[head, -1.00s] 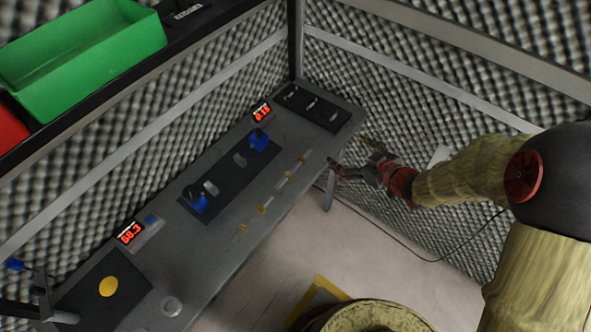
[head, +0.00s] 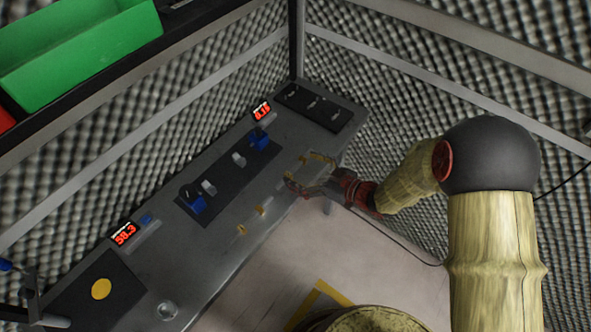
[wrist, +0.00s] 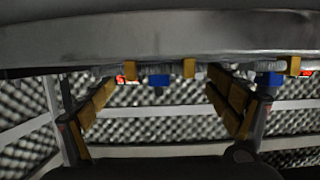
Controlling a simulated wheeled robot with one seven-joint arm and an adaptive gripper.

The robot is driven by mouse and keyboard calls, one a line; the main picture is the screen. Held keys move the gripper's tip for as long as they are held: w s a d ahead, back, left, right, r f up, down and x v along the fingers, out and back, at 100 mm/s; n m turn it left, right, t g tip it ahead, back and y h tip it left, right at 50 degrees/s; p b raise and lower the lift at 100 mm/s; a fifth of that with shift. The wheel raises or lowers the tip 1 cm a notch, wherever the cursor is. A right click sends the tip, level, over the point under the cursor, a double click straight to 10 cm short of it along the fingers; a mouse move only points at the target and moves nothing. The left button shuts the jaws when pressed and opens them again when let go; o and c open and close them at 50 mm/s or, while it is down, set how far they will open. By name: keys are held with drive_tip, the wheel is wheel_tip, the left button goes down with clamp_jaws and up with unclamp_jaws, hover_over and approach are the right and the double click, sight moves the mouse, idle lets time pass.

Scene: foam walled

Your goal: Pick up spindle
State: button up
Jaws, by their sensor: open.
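What looks like the spindle, a pale grey rod with brass-coloured blocks along it, lies near the front edge of the bench. In the wrist view the grey rod (wrist: 160,69) shows with two brass blocks between the fingertips. My gripper (head: 306,169) is open at the bench's front edge, around the far rod in the head view, whose parts it partly covers. In the wrist view my gripper (wrist: 162,82) has its ochre-padded fingers spread wide, with no grip on anything. I cannot tell whether the fingers touch the rod.
The grey bench (head: 222,250) carries a second brass-blocked row (head: 251,221), a dark mat with blue parts (head: 196,202), red displays (head: 124,234) and a dark panel (head: 313,106). A green bin (head: 85,45) stands on the shelf above. Foam walls close the back and right.

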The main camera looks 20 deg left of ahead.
drive_tip(key=shift+w+a, duration=0.1)
drive_tip(key=shift+a, duration=0.1)
drive_tip(key=shift+c, duration=1)
drive_tip(key=c, duration=1.3)
